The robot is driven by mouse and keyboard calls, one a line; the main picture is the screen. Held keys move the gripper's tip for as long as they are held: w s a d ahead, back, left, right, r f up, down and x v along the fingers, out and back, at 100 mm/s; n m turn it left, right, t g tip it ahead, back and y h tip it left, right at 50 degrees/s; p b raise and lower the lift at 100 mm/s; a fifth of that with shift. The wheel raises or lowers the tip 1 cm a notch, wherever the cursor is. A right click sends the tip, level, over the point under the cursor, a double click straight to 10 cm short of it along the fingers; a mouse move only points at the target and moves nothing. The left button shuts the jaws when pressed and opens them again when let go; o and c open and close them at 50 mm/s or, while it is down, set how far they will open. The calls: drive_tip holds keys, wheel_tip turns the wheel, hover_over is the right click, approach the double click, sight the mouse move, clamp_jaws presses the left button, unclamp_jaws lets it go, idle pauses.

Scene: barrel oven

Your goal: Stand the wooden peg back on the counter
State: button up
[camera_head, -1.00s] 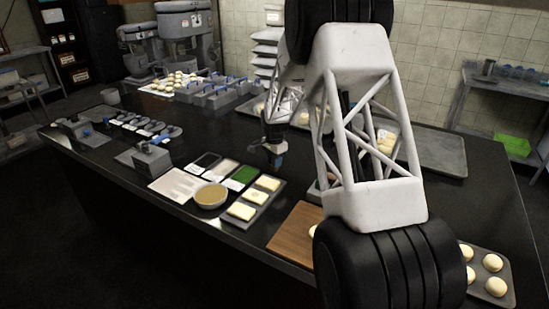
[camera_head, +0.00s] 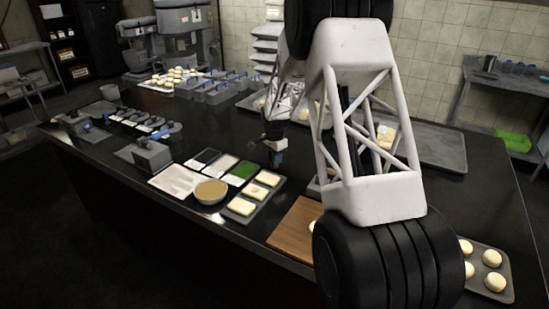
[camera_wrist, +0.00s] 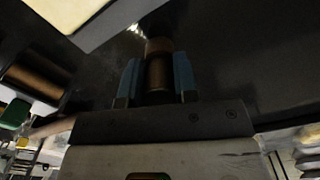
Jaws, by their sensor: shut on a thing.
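The wooden peg (camera_wrist: 158,72), a brown cylinder with a lighter end, sits between the two blue fingertips of my gripper (camera_wrist: 157,78) in the wrist view. The gripper is shut on it. In the head view my gripper (camera_head: 274,151) is over the middle of the dark, glossy counter (camera_head: 490,200), behind the tray of pale blocks. The peg cannot be made out there. The counter also shows as the dark surface in the wrist view (camera_wrist: 235,50). I cannot tell whether the peg touches it.
A tray with pale blocks (camera_head: 257,194), a bowl (camera_head: 210,191), a green-filled container (camera_head: 242,173) and a wooden board (camera_head: 292,233) lie near the gripper. Blue-handled bins (camera_head: 212,88) stand behind. A grey tray (camera_head: 443,152) is at right. My arm hides part of the counter.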

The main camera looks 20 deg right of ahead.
drive_tip(key=shift+f, duration=0.6)
idle(0.8)
drive_tip(key=o, duration=1)
drive_tip(key=shift+c, duration=0.2)
drive_tip(key=shift+r, duration=0.1)
wheel_tip(320, 180, up, 7)
drive_tip(key=shift+f, duration=0.1)
drive_tip(key=shift+r, duration=0.4)
